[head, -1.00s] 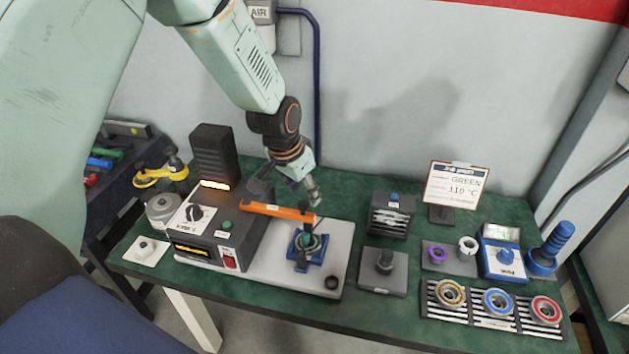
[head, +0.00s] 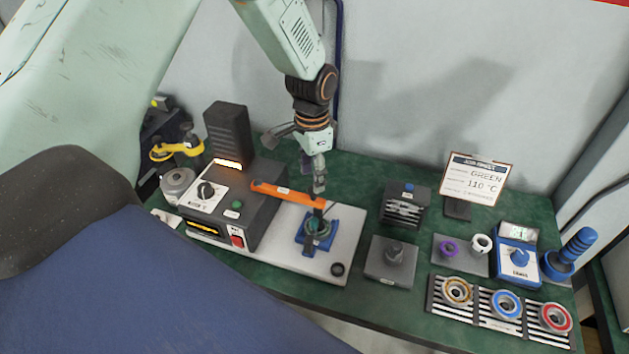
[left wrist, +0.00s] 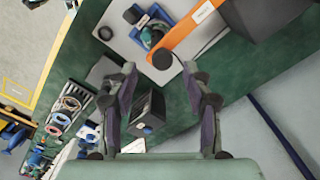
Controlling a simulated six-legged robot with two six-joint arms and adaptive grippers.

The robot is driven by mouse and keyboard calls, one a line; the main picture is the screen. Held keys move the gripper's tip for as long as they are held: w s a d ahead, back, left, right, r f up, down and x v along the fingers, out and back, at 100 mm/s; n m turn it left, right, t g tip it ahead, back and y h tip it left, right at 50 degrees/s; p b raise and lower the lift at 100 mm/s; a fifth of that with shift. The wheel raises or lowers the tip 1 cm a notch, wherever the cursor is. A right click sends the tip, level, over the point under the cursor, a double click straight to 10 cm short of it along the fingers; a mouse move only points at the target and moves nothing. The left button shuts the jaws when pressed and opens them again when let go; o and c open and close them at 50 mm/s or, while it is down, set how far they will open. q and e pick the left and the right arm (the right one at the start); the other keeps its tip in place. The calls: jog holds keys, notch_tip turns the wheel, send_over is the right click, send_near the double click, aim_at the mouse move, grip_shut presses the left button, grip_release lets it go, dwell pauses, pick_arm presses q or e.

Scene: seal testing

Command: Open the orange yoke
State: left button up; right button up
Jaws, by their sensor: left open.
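The orange yoke (head: 287,195) is a flat bar. It reaches from the dark heater unit (head: 238,212) out over a blue fixture (head: 317,231) on the white base plate (head: 341,243). It also shows in the left wrist view (left wrist: 188,35), with a dark round knob (left wrist: 163,59) at its end. My left gripper (head: 319,183) is open, behind and above the yoke's free end in the head view. In the left wrist view the two fingers (left wrist: 166,85) are spread, with the yoke's end beyond the gap. No contact is visible. My right gripper is not in view.
A black finned block (head: 403,205) and a grey block with a post (head: 391,262) stand right of the base plate. The wall is close behind.

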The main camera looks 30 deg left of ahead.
pick_arm(q)
jog(key=f, duration=0.4)
jog(key=shift+w+a, duration=0.15)
jog(key=shift+w, duration=0.2)
jog(key=shift+s+d+r, duration=0.15)
jog(key=shift+s+d, duration=0.05)
jog(key=shift+s, duration=0.1)
jog(key=shift+w+a+f, duration=0.2)
jog(key=shift+w+f, duration=0.05)
jog(key=shift+w, duration=0.1)
jog(key=c, duration=0.5)
jog(key=shift+s+d+r, duration=0.1)
jog(key=shift+s, duration=0.05)
jog(key=c, duration=0.5)
grip_shut()
